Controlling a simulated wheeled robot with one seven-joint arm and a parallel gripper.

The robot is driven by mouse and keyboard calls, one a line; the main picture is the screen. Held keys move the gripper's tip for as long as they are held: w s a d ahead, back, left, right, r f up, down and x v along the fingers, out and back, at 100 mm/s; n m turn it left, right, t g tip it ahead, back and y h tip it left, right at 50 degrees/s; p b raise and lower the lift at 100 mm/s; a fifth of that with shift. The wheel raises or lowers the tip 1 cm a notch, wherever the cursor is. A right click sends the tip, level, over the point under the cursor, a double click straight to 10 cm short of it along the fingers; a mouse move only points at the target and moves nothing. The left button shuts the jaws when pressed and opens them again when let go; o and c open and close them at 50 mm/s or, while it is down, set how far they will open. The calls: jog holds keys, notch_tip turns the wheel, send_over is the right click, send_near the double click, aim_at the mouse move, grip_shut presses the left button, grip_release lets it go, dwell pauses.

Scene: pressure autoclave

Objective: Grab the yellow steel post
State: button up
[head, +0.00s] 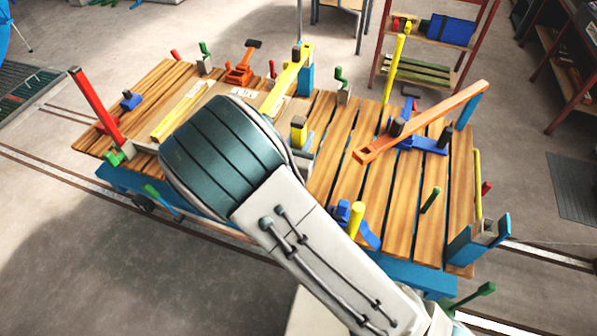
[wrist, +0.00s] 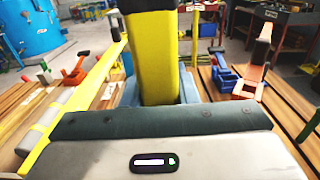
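A yellow steel post (wrist: 155,62) stands upright close in front of my gripper (wrist: 158,122) in the wrist view. It has a dark band at its top and a blue-grey base at its foot. In the head view it seems to be the short yellow post with a dark top (head: 299,134), just right of my arm's rounded end. My gripper's grey body and dark strip fill the bottom of the wrist view. Its fingers are hidden in both views, so I cannot tell whether they touch the post.
The slatted wooden table (head: 330,165) carries clamps and bars. A long orange beam (head: 425,122) with a blue clamp lies to the right. A yellow bar (head: 181,110) lies to the left. A red post (head: 95,105) rises at the left end. A red shelf rack (head: 432,50) stands behind.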

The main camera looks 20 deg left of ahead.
grip_shut()
jog(key=shift+r, duration=0.15)
